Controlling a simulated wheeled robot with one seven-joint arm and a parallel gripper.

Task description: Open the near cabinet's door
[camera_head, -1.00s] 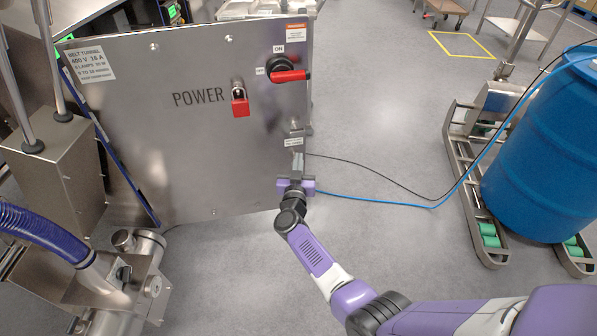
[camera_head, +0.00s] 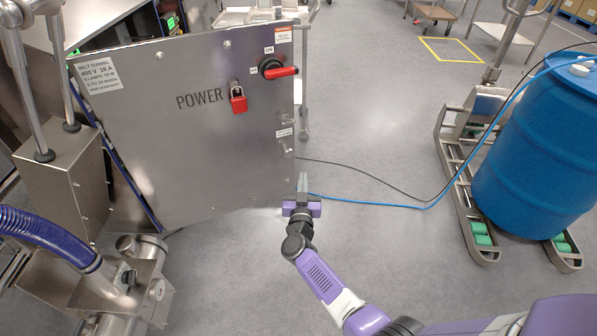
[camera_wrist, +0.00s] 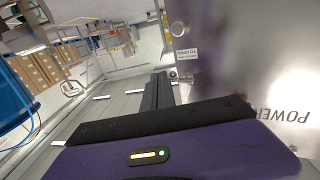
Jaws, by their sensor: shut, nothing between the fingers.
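The near cabinet's door (camera_head: 190,145) is a flat steel panel lettered POWER, with a red padlock (camera_head: 238,98) and a red-handled rotary switch (camera_head: 279,69). My gripper (camera_head: 302,182) is shut and empty, just right of the door's lower right corner. In the wrist view the shut fingers (camera_wrist: 158,90) lie beside the door's edge; contact is unclear.
A blue drum (camera_head: 535,150) stands on a wheeled frame (camera_head: 462,185) at the right. A blue hose and a black cable (camera_head: 385,180) cross the floor behind my gripper. Steel posts on a box (camera_head: 60,185) and a purple hose (camera_head: 45,235) stand left.

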